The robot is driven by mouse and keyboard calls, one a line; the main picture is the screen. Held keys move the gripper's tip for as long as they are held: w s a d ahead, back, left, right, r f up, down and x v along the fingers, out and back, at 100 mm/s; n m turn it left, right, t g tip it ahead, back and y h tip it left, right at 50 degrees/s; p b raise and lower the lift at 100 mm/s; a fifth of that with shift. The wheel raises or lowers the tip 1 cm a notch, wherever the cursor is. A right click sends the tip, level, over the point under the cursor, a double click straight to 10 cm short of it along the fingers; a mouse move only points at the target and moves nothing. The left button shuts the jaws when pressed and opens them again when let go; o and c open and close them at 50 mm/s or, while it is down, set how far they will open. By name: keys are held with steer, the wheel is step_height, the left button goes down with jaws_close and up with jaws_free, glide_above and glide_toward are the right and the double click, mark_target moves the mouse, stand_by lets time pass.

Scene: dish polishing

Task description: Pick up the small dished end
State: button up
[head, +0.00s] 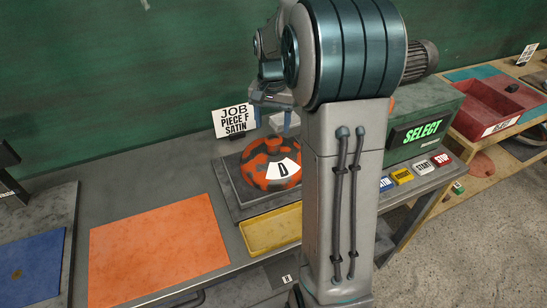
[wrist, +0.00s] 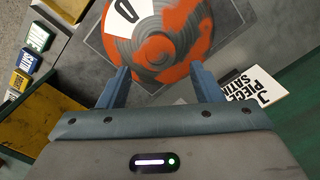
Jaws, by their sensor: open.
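A domed dished end (head: 262,165), mottled orange and grey with a white label "D", sits on a dark square plate (head: 238,200) on the bench. It also shows in the wrist view (wrist: 165,45), at the top between my finger tips, its upper edge cut off. My gripper (head: 273,122) is open and empty above and behind the dome in the head view. In the wrist view my two blue fingers (wrist: 161,78) stand apart near the dome's edge; I cannot tell whether they touch it. My arm hides the bench right of the dome.
A yellow tray (head: 270,232) is in front. An orange mat (head: 155,245) lies left. A red bin (head: 490,105) stands farther right.

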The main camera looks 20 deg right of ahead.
mark_target(274, 139)
steer(key=shift+s+f+p, duration=0.15)
steer(key=shift+f+p, duration=0.3)
steer(key=shift+f, duration=1.5)
steer(key=shift+s+f+p, duration=0.1)
steer(key=shift+f+p, duration=0.3)
steer(key=shift+f, duration=1.55)
jaws_close()
